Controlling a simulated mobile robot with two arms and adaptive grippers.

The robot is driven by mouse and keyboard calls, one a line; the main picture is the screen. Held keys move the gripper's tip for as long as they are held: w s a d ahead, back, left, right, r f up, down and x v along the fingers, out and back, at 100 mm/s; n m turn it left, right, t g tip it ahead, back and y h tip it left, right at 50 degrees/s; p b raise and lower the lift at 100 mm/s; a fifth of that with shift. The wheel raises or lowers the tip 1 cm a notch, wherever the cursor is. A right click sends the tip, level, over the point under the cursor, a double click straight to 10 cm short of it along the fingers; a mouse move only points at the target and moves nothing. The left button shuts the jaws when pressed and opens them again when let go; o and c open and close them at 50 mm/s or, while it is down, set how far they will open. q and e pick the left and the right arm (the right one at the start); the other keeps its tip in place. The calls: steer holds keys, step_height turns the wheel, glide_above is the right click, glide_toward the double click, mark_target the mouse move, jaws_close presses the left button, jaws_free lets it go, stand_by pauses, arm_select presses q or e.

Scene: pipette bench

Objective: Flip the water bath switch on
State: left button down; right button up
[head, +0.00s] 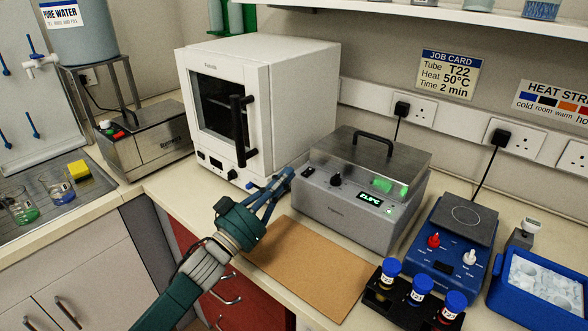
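The water bath (330,205) is a grey box with a clear lid and a black handle, right of centre on the bench. Its front has a black knob (336,180), a lit green display (369,198) whose digits I cannot read surely, and a small light or switch (388,211). My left gripper (272,183) is just left of the bath's front left corner, in front of the white oven. Its blue fingers point toward the back right. They overlap in this view, so their opening is unclear. My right gripper is out of view.
The white oven (262,110) stands close behind the gripper. A brown board (310,270) lies bare before the bath.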

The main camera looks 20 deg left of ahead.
arm_select(q)
steer(key=v, duration=0.2)
steer(key=f+b+v, duration=0.1)
steer(key=v, duration=0.2)
steer(key=shift+w, duration=0.15)
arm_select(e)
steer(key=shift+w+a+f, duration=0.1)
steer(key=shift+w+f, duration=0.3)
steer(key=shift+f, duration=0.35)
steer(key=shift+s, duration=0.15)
